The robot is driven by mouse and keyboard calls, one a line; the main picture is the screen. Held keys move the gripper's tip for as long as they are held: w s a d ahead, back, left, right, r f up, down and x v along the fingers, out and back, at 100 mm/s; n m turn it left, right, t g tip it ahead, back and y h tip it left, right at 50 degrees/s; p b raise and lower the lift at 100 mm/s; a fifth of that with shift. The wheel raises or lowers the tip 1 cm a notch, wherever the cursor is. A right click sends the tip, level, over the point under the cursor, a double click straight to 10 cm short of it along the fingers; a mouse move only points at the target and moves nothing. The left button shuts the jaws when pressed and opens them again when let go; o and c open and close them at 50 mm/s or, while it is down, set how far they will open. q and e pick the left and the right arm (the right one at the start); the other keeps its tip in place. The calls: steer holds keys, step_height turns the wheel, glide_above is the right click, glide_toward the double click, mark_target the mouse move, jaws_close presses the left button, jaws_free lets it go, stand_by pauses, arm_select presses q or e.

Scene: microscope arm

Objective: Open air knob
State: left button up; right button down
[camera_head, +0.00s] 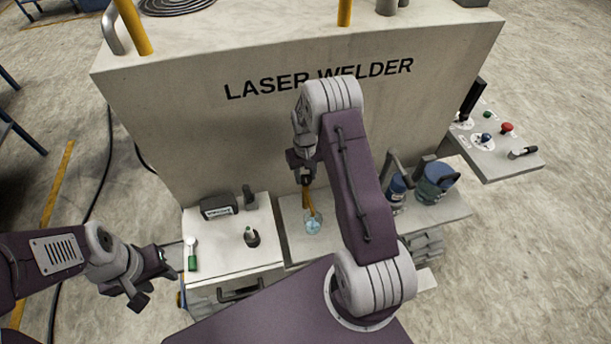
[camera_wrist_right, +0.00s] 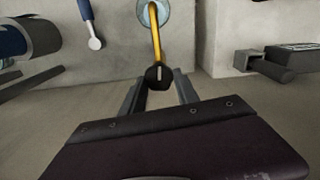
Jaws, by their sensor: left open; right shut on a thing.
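A yellow lever (camera_head: 308,204) rises from a round light-blue base (camera_head: 313,225) on the grey ledge; I take it to be the air knob, though no label on it can be read. In the right wrist view the yellow lever (camera_wrist_right: 156,46) ends in a black round tip (camera_wrist_right: 158,76). My right gripper (camera_head: 305,177) is at the upper end of the lever. In the right wrist view its two fingers (camera_wrist_right: 158,92) stand on either side of the black tip, shut on it. My left gripper (camera_head: 156,281) is open and empty, left of the ledge.
A white-and-green handle (camera_head: 192,255) stands near my left gripper. A black box (camera_head: 218,207) and a small dark knob (camera_head: 251,237) are on the left ledge. Blue cylinders (camera_head: 435,182) stand at right. The laser welder wall (camera_head: 220,140) rises behind.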

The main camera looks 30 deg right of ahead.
mark_target(304, 178)
steer(key=n, duration=0.4)
steer(key=shift+w+r, duration=0.1)
steer(key=shift+w, duration=0.05)
steer(key=shift+a+n+b, duration=0.1)
steer(key=shift+n+b, duration=0.2)
steer(key=shift+n, duration=1.4)
steer(key=c, duration=0.9)
jaws_free()
step_height(304, 178, up, 9)
steer(key=b, duration=0.1)
steer(key=shift+b, duration=0.3)
steer(key=shift+a, duration=0.15)
